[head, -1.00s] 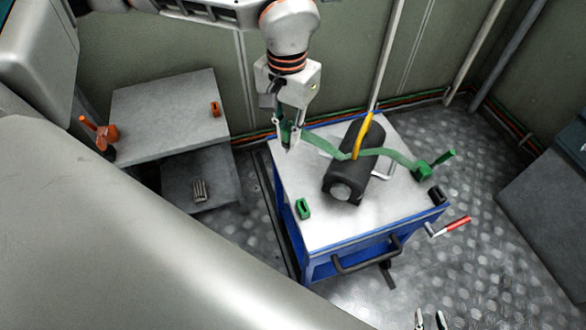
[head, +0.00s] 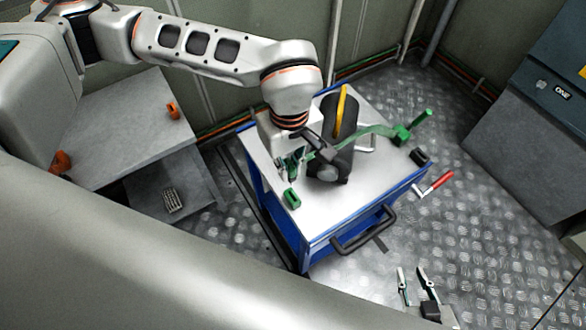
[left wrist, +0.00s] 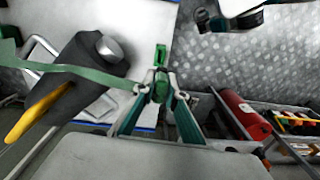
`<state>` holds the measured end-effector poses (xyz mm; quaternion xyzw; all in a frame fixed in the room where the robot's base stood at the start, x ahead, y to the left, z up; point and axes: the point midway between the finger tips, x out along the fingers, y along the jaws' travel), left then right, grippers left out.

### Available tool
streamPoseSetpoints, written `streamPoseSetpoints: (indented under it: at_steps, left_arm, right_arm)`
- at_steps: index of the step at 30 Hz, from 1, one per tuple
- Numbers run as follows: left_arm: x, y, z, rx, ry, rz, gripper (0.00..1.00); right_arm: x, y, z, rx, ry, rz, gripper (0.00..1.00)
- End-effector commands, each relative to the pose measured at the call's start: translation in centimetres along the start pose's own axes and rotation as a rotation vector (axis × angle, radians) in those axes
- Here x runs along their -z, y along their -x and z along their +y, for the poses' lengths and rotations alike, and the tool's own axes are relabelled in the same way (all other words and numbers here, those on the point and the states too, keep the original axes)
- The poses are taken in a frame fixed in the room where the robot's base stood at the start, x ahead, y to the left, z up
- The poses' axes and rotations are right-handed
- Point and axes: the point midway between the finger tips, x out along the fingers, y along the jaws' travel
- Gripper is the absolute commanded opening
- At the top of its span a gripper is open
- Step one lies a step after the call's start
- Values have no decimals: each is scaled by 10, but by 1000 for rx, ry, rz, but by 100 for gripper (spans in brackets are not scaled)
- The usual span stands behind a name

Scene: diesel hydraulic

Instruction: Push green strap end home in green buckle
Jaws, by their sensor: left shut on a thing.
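My left gripper (head: 288,170) is shut on the free end of the green strap (head: 374,131) above the cart top. The strap runs from it past the black cylinder to a green ratchet (head: 402,133) at the right corner. The green buckle (head: 292,198) lies on the cart's near left edge, just in front of the fingertips. In the left wrist view, the strap end (left wrist: 160,90) sits between the fingertips and the buckle (left wrist: 160,54) is straight ahead; I cannot tell whether they touch. My right gripper (head: 416,285) is open and empty, low at the bottom right.
The black cylinder (head: 341,116) with a yellow hook (head: 341,108) stands close beside my left gripper. The cart (head: 318,222) has a black handle (head: 364,232) in front and a red-gripped crank (head: 440,180) at right. A grey table (head: 130,125) is at left.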

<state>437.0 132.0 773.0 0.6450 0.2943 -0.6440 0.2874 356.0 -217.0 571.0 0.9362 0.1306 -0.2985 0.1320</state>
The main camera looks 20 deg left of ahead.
Motion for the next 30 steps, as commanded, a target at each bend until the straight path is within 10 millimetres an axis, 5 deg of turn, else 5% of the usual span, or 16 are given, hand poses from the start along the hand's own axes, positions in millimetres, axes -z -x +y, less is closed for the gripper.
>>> streamPoseSetpoints:
  at_steps: [19,30]
  left_arm:
    - [-9,-2,3,-11,61,-2,0]
    - [-10,-32,2,-5,61,-7,0]
  right_arm:
    - [5,1,2,-2,2,6,25]
    - [-9,-3,-4,6,0,-11,25]
